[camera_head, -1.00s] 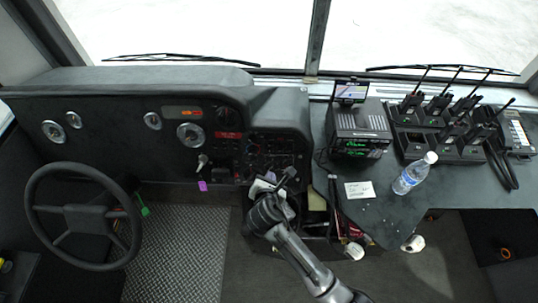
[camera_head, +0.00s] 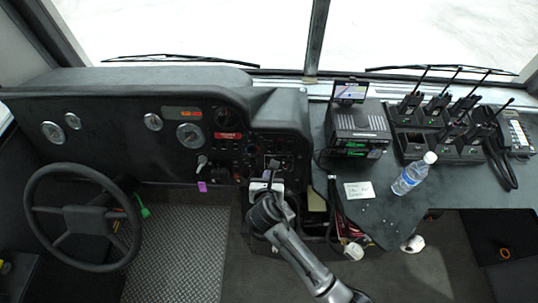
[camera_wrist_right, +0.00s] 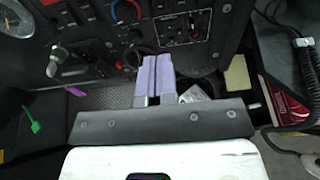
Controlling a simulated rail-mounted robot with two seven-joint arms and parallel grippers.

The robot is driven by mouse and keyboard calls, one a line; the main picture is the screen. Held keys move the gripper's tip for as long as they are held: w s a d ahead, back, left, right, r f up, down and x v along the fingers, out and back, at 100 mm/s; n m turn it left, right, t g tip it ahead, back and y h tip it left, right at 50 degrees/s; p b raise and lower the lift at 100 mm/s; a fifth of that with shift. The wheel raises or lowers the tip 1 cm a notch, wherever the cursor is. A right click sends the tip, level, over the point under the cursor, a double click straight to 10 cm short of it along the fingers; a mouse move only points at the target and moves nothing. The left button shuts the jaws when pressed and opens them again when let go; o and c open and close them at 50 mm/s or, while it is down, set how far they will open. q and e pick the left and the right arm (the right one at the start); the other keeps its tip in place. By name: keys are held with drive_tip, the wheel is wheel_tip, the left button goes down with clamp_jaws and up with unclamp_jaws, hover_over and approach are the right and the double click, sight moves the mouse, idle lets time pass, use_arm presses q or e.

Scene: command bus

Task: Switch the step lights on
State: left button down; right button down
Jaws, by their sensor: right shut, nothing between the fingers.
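The dashboard switch panel (camera_head: 283,143) is dark, with small switches and knobs, right of the steering wheel. It also shows at the top of the right wrist view (camera_wrist_right: 186,24), with blue and red marked knobs beside a block of small toggles. I cannot tell which control is for the step lights. My right gripper (camera_head: 270,168) is just below and in front of this panel. Its purple fingers (camera_wrist_right: 153,62) are shut together and empty, their tips pointing at the panel's lower edge. Whether they touch it is unclear. My left gripper is not in view.
The steering wheel (camera_head: 83,218) is at the left, and a key (camera_head: 202,160) with a purple tag sits in the dash. A radio unit (camera_head: 360,130), a bottle (camera_head: 414,174) and a charger with handheld radios (camera_head: 440,140) stand on the right counter. An open bin lies below the panel.

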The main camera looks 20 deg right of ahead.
sight(269, 152)
drive_tip(key=x, duration=1.3)
drive_tip(key=shift+w+f, duration=0.1)
drive_tip(key=shift+w, duration=0.2)
